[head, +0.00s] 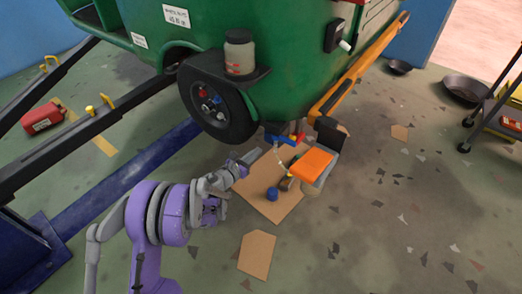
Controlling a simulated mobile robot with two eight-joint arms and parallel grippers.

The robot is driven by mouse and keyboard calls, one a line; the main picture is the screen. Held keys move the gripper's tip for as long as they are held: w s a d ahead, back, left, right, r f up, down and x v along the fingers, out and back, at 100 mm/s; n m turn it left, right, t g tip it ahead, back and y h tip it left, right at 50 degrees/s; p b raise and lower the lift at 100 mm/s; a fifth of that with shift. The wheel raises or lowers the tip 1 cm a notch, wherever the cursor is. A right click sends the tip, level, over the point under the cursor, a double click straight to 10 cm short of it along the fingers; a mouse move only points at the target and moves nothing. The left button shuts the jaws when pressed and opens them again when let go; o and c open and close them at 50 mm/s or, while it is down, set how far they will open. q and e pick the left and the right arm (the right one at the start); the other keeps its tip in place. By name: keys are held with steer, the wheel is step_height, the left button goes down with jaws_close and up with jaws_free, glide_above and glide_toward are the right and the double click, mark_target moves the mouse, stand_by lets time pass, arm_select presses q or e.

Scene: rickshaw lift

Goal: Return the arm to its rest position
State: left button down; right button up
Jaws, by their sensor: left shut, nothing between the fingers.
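My left arm, purple and grey, comes in from the lower left of the head view. Its gripper (246,161) is shut and empty, held over the cardboard sheet just below the green rickshaw body (282,50). The rickshaw's black wheel (214,100) is above and to the left of the gripper. My right gripper is not in view.
A cardboard sheet (262,203) on the floor bears a blue cap-like piece (272,193). An orange-topped box (311,166) stands beside it. Lift arms (90,125) reach in from the left. A cart (497,115) stands at right. The lower-right floor is largely open.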

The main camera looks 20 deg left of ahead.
arm_select(q)
steer(key=s+a+r+n+t+y, duration=0.1)
steer(key=s+a+r+n+y, duration=0.1)
steer(key=r+n, duration=0.4)
steer(key=s+a+r+n+y, duration=0.1)
steer(key=s+r+n+y, duration=0.15)
steer(key=r+n, duration=0.25)
steer(key=s+a+r+n+g+y, duration=0.2)
steer(key=s+r+n+y, duration=0.15)
steer(key=s+n, duration=0.65)
steer(key=s+d+f+n+g+h, duration=0.1)
steer(key=s+d+f+n+g, duration=0.2)
steer(key=s+n, duration=0.45)
steer(key=s+d+f+n+g+h, duration=0.1)
steer(key=s+d+f+n+g, duration=0.3)
steer(key=s, duration=0.7)
steer(key=s+d+f+n+g+h, duration=0.1)
steer(key=s+d+f+n+g, duration=0.15)
steer(key=s+n, duration=0.55)
step_height(320, 180, up, 26)
steer(key=p, duration=2.2)
steer(key=shift+a+r+t+p, duration=0.25)
steer(key=shift+a+t+p, duration=0.05)
steer(key=shift+t+p, duration=0.15)
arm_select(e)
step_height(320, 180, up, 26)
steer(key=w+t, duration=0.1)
